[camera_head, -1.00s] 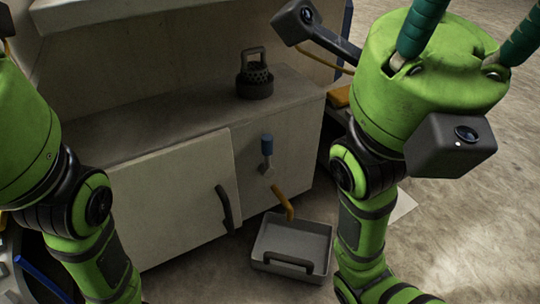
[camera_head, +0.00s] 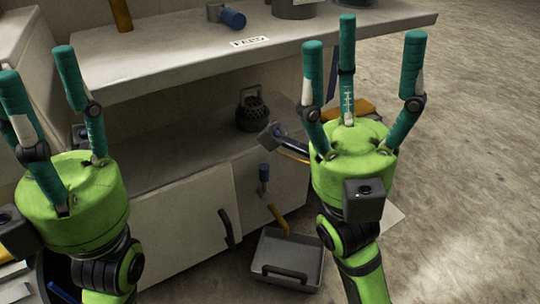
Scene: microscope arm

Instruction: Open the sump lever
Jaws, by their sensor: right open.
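A worktop (camera_head: 200,60) with a labelled edge overhangs the cabinet. A dark perforated canister (camera_head: 252,112) stands on the lower shelf. A black door handle (camera_head: 226,228) is left of the spout. A blue-capped cylinder (camera_head: 232,18) lies on the worktop.

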